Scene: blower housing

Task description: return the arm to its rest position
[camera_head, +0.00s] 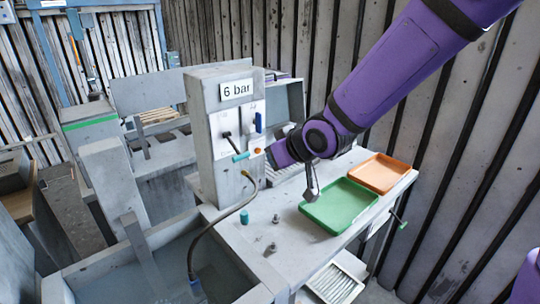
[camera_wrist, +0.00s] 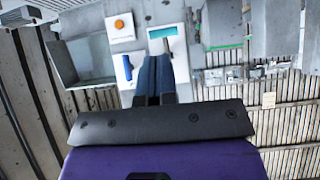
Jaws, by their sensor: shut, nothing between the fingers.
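My purple arm (camera_head: 395,70) reaches down from the upper right in the head view. Its wrist end points left toward the grey control box marked "6 bar" (camera_head: 226,92). The fingertips cannot be made out clearly there. In the wrist view my gripper (camera_wrist: 155,62) shows two dark blue fingers side by side, shut with nothing between them. They are in front of the box's white panels. A teal handle (camera_wrist: 163,32) shows just beyond the fingertips, and I cannot tell whether they touch it. An orange button (camera_wrist: 119,24) and a blue switch (camera_wrist: 128,68) are to the left.
A green tray (camera_head: 340,206) and an orange tray (camera_head: 381,172) lie on the grey bench (camera_head: 245,236), below and right of my wrist. A hose (camera_head: 213,222) hangs from the box into a basin at the bench's left. A slatted wall (camera_head: 480,160) stands on the right.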

